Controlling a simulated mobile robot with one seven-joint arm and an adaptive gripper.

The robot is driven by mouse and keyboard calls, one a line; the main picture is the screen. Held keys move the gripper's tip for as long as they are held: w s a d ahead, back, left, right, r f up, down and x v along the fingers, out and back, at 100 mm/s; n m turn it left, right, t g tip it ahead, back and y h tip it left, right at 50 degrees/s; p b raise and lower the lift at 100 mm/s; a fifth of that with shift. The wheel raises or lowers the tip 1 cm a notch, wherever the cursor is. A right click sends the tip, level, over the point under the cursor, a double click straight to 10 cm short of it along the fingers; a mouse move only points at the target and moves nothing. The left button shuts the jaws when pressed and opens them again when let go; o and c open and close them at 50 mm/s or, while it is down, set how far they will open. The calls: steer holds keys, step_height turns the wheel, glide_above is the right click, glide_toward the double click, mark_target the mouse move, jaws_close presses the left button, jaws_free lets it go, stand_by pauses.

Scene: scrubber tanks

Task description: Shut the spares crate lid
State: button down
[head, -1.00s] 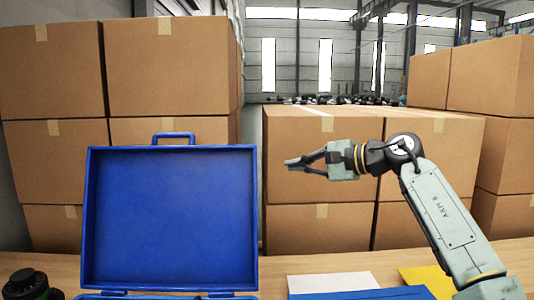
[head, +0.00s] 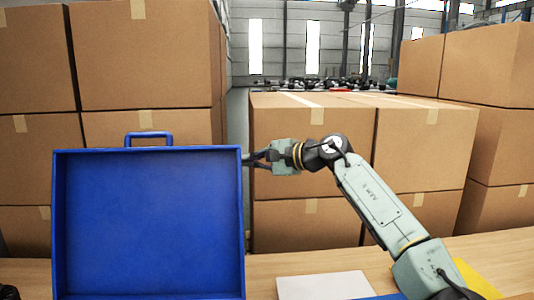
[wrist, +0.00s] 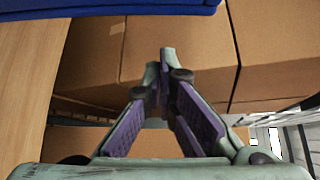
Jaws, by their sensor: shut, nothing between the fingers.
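The blue spares crate lid (head: 148,225) stands open and upright in the head view, its inner face toward me and its handle (head: 148,138) at the top. The crate body is below the picture and hidden. My gripper (head: 250,158) is at the lid's upper right edge, pointing left, with its tips at or just behind that edge; I cannot tell if they touch. In the wrist view my gripper (wrist: 158,65) is shut and empty, and a blue edge of the lid (wrist: 130,8) shows across the top.
The wooden table (head: 262,270) carries a white sheet (head: 322,286) and a yellow sheet (head: 476,279) on the right. Stacked cardboard boxes (head: 310,150) stand behind the table. A dark object (head: 8,292) sits at the lower left corner.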

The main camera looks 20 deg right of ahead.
steer(key=s, duration=0.1)
steer(key=s+r, duration=0.1)
steer(key=s, duration=0.1)
steer(key=shift+s+a+r+p, duration=0.25)
steer(key=shift+s+a+p, duration=0.05)
steer(key=shift+a+p, duration=0.1)
steer(key=shift+s, duration=0.1)
